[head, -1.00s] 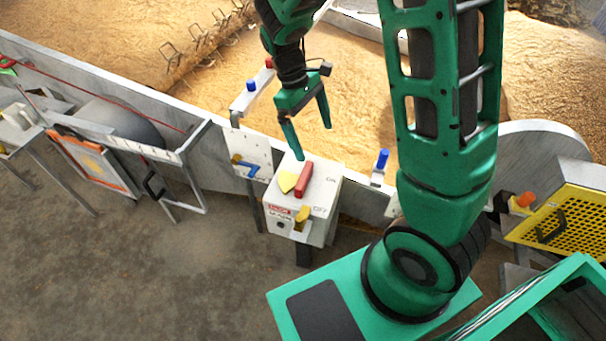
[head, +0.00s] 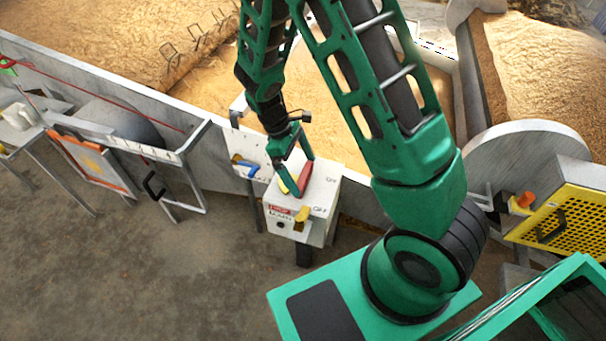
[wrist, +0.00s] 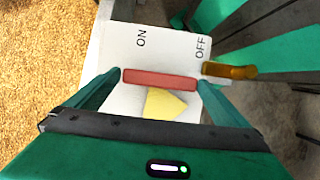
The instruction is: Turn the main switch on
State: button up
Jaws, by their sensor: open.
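The main switch box (head: 320,192) is a white box on a post, with a red lever (head: 305,176) on its top face. In the wrist view the red lever (wrist: 160,79) lies across the white face between the ON and OFF letters and my gripper. A yellow pointed marker (wrist: 165,103) sits beside the lever, and a brass-yellow part (wrist: 230,71) is by OFF. My gripper (head: 302,178) is open at the box top. In the wrist view its green fingers (wrist: 157,85) stand at either end of the lever; whether they touch it I cannot tell.
Left of the box is a white panel with a blue handle (head: 245,166). Behind runs a grey metal wall (head: 190,118) of a bed full of grain (head: 130,40). A yellow mesh guard (head: 565,215) stands at the right. The floor at front left is clear.

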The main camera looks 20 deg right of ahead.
jog(key=shift+x, duration=1.15)
jog(key=c, duration=1.2)
jog(key=shift+a, duration=0.15)
